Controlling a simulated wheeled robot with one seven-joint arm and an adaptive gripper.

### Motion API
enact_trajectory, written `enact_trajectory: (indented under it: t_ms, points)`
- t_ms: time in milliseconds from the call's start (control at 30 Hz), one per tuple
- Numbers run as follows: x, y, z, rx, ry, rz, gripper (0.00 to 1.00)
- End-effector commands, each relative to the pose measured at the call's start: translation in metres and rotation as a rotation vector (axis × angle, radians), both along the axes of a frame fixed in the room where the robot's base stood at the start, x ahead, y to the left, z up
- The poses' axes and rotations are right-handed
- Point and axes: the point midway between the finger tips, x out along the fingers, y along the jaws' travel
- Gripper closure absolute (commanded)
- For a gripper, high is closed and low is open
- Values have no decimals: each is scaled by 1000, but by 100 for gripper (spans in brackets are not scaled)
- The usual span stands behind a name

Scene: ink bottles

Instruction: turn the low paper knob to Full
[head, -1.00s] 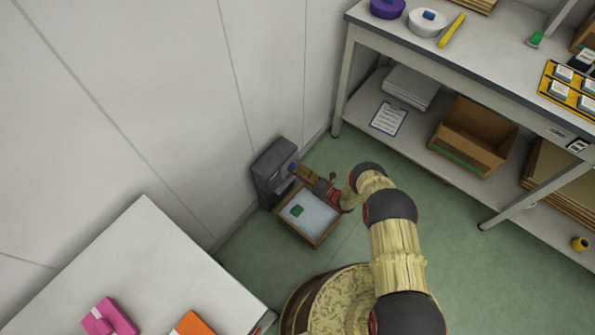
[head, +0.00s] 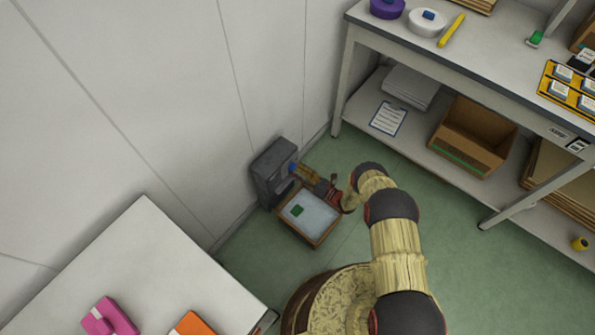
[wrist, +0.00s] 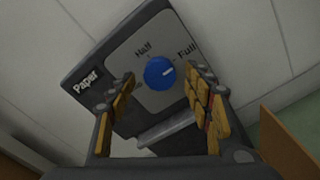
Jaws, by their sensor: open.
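The blue paper knob (wrist: 160,73) sits on a grey plate on the front of a dark dispenser (wrist: 88,58) labelled Paper. The words Half and Full stand above it, Full at the right. Its white mark points right and slightly up, towards the Full side. In the head view the dispenser (head: 267,172) stands low by the wall, and the knob (head: 292,167) shows as a small blue spot. My gripper (wrist: 161,79) is open, with one finger on each side of the knob. I cannot tell whether either finger touches it.
A shallow tray (head: 317,243) with a green item in it lies on the floor before the dispenser. A shelved bench (head: 345,85) stands at the right. A white table (head: 140,240) is at lower left.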

Motion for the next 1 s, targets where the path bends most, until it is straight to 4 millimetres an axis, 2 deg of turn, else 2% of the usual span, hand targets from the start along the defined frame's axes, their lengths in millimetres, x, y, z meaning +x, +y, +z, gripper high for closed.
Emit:
enact_trajectory:
  t_ms: [500,700,1000]
  points:
    - [-57,-75,0,0,1,-4,49]
    - [-68,-88,0,0,1,-2,49]
    - [-70,-90,0,0,1,-1,49]
